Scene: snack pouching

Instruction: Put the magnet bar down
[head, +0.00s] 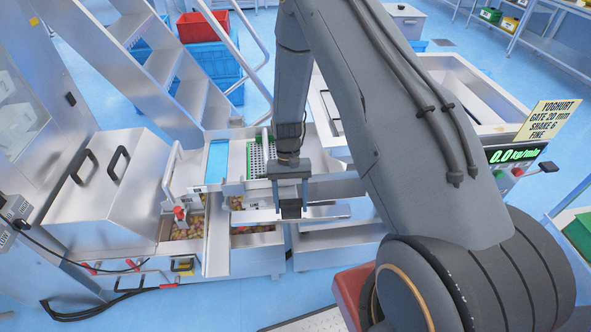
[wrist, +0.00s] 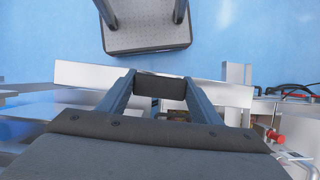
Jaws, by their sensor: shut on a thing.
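The magnet bar is a long flat silvery bar with a dark block at its middle. In the wrist view the bar (wrist: 85,74) spans much of the picture. My gripper (wrist: 160,84) is shut on the dark block, one finger at each side. In the head view my gripper (head: 291,205) points down over the steel machine, and the bar (head: 328,212) sticks out to its right, roughly level. I cannot tell whether the bar touches anything below it.
Steel bins with brownish snack pieces (head: 252,229) lie below and left of my gripper. A green-edged perforated tray (head: 257,160) is behind it. A lidded steel box (head: 105,185) stands at the left. A red-handled clamp (head: 180,213) rises nearby.

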